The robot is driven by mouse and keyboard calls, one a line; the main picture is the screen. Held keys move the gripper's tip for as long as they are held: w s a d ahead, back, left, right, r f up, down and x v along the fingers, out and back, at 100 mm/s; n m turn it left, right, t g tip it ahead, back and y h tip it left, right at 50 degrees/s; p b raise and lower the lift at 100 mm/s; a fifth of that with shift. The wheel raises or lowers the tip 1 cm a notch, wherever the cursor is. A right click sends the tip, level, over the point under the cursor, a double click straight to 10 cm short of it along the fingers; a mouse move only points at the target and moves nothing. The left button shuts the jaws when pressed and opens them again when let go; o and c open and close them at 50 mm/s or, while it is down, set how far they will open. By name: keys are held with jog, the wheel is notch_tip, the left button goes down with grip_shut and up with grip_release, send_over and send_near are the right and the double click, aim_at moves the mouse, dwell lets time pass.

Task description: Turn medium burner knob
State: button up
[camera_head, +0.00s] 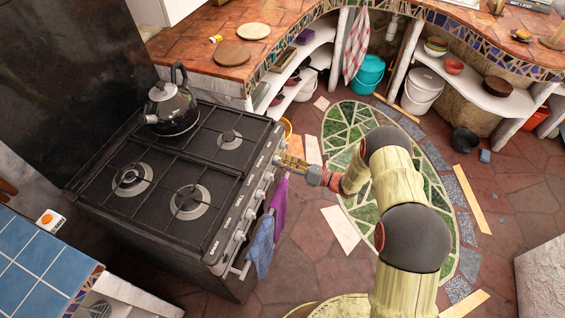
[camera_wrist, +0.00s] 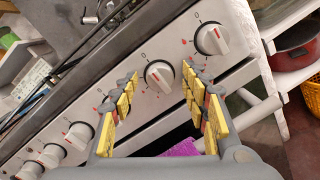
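The stove (camera_head: 205,130) has a sloping silver front panel with a row of white knobs. My gripper (camera_head: 288,161) is at the far end of this panel in the head view. In the wrist view its yellow-padded fingers (camera_wrist: 160,70) are open and spread to either side of one knob (camera_wrist: 158,76), with no contact visible. A second knob (camera_wrist: 212,39) lies beyond the right finger, and another knob (camera_wrist: 79,136) lies left of the left finger. The panel labels are too small to tell which knob is the medium burner's. In the head view my gripper partly covers the far end of the panel.
A kettle (camera_head: 170,106) stands on the back of the stove. Purple (camera_head: 279,208) and blue (camera_head: 261,246) cloths hang on the front rail below the knobs. A yellow basket (camera_wrist: 303,98) and a red pot (camera_wrist: 296,50) are at the right. The floor before the stove is open.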

jog(key=shift+c, duration=1.1)
jog(key=c, duration=0.9)
jog(key=shift+f, duration=0.1)
jog(key=n+y+b, duration=0.1)
jog(key=n+b, duration=0.4)
jog(key=n, duration=0.6)
jog(key=shift+f+n, duration=0.1)
jog(key=shift+n, duration=0.3)
jog(key=shift+n+g, duration=0.3)
jog(key=o, duration=1.2)
jog(key=shift+c, duration=0.2)
